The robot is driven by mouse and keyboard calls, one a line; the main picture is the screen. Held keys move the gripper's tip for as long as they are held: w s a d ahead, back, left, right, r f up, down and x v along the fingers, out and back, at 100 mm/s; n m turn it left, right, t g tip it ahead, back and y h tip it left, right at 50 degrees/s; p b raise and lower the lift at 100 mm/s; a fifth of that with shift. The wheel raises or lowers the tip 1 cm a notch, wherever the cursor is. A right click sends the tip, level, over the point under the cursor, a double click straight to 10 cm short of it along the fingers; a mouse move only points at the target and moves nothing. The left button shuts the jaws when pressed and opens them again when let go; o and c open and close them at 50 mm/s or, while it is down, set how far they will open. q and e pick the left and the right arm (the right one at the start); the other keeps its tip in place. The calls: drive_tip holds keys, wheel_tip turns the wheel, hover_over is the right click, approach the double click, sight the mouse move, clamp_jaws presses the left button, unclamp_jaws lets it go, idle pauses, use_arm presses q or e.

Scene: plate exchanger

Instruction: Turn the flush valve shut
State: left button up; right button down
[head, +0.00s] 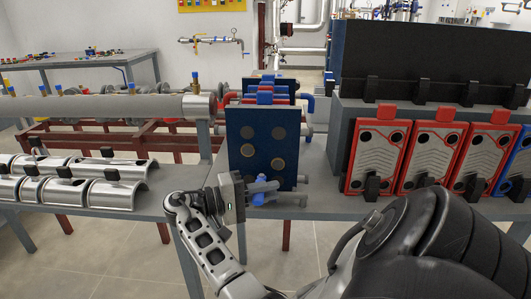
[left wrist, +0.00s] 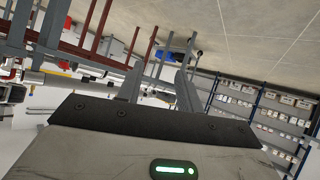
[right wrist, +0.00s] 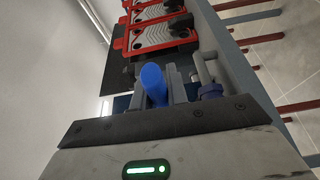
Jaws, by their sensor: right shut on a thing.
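The plate exchanger is a dark blue upright plate (head: 262,145) with round ports, in the middle of the head view. My right gripper (head: 268,192) is low in front of it, its fingers pointing right. A blue valve handle (right wrist: 154,84) stands between the right fingers in the right wrist view, and the gripper is shut on it. Part of a blue valve (head: 259,199) shows among the fingers in the head view; the fingers hide the rest. My left gripper (left wrist: 157,88) shows only in the left wrist view, open and empty, away from the exchanger.
A second blue valve (right wrist: 211,90) on a grey pipe is close to the right fingers. Red-framed plates (head: 379,157) stand on the bench at right. Silver half-shells (head: 118,195) lie on the left bench beside a long grey pipe (head: 110,107).

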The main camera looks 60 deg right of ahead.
drive_tip(key=c, duration=1.4)
unclamp_jaws()
drive_tip(key=shift+w+a, duration=0.1)
